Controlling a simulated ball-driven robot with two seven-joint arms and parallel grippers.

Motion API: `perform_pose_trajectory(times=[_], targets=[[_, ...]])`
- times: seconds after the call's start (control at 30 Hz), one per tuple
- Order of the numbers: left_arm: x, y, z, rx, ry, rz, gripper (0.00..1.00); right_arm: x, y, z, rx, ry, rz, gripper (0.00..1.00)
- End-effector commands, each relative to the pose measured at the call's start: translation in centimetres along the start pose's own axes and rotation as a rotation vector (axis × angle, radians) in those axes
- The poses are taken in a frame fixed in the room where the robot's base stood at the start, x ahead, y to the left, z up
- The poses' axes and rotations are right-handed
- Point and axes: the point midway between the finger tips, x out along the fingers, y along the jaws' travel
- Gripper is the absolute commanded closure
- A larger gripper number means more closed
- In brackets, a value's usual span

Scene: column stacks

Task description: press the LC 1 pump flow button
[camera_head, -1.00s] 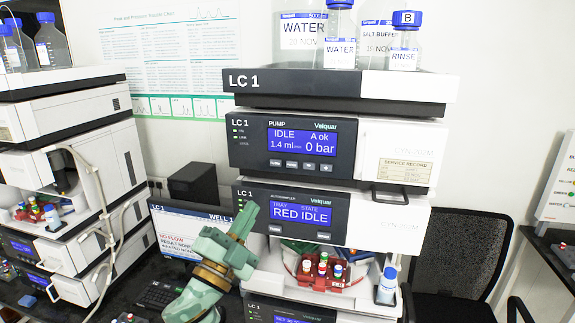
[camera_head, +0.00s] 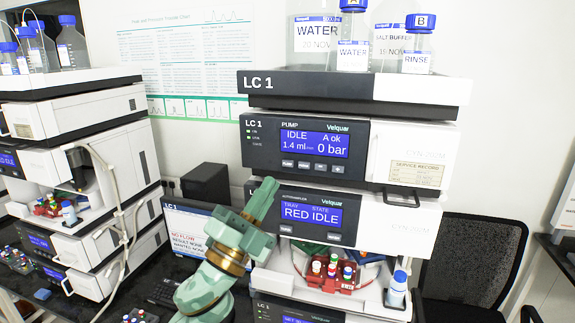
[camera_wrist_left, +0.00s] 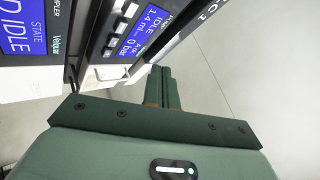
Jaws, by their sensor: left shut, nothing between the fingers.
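The LC 1 pump module (camera_head: 256,153) has a dark front panel with a blue screen (camera_head: 314,144) reading IDLE, A ok, 1.4 ml and 0 bar. A row of small buttons (camera_head: 304,165) lies under the screen; their labels are too small to read surely. The row also shows in the left wrist view (camera_wrist_left: 115,32). My left gripper (camera_head: 269,182) is shut and empty, pointing up. Its tips are just below the pump panel, in front of the autosampler's upper left part, below the leftmost button. In the wrist view the closed fingers (camera_wrist_left: 163,72) appear apart from the buttons. My right gripper is not in view.
The autosampler (camera_head: 335,197) reads RED IDLE; below it is a red vial tray (camera_head: 332,283). Bottles (camera_head: 353,45) stand on the top tray (camera_head: 255,97). A monitor (camera_head: 188,222) is behind my left arm. A second stack (camera_head: 75,140) stands left, a chair (camera_head: 470,255) right.

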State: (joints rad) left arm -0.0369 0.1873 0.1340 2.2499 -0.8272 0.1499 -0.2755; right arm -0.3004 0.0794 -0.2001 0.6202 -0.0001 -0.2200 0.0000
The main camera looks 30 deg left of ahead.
Motion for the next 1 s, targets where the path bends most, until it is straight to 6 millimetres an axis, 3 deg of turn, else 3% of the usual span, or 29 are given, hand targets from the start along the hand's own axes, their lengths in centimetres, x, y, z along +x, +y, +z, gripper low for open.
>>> perform_pose_trajectory(times=[0.5, 1.0], targets=[[4.4, 3.3, 3.2, 0.0, 0.001, 0.0, 1.0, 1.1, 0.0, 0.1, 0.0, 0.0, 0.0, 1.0], [4.8, 3.5, 3.5, 0.0, 0.0, 0.001, 1.0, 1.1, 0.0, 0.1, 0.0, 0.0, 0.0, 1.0]])
